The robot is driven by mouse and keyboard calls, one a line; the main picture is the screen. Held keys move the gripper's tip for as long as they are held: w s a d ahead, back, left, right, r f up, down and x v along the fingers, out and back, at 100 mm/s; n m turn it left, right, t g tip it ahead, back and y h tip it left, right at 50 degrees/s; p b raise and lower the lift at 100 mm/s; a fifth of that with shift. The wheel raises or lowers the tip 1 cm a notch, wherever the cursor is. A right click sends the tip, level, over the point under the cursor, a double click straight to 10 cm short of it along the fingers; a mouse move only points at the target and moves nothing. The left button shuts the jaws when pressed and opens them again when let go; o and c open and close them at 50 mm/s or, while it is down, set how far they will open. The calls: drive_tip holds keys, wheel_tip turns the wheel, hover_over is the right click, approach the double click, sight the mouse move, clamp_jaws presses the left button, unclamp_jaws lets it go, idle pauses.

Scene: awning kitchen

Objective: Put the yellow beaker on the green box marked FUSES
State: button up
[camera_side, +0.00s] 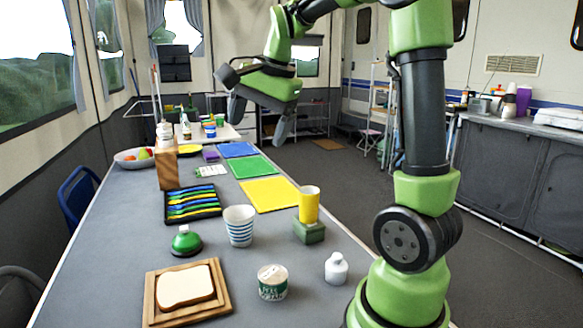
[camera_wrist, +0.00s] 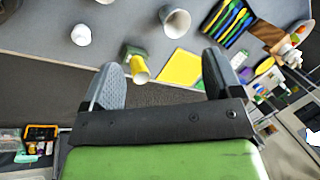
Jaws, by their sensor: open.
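The yellow beaker (camera_side: 309,204) stands upright on the small green box (camera_side: 309,232) near the table's right edge. In the wrist view the beaker (camera_wrist: 140,69) and the green box (camera_wrist: 129,53) show together just beyond my left finger. No lettering on the box is readable. My gripper (camera_side: 261,117) is open and empty, raised well above the table and behind the beaker in the side view.
A striped cup (camera_side: 239,226) stands left of the box. A white bottle (camera_side: 336,268), a tin (camera_side: 272,282), a green bell-shaped object (camera_side: 186,241) and bread on a wooden board (camera_side: 160,318) are nearer. A yellow sheet (camera_side: 268,194) and cutlery tray (camera_side: 190,220) lie behind.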

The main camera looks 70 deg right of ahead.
drive_tip(key=s+a+f+n+t+y, duration=0.1)
drive_tip(key=s+a+n+t+y, duration=0.1)
drive_tip(key=s+a+n, duration=1)
drive_tip(key=a+n+t, duration=0.1)
drive_tip(key=a+n, duration=0.1)
drive_tip(key=a, duration=0.1)
drive_tip(key=shift+a+f, duration=0.2)
drive_tip(key=shift+f, duration=0.1)
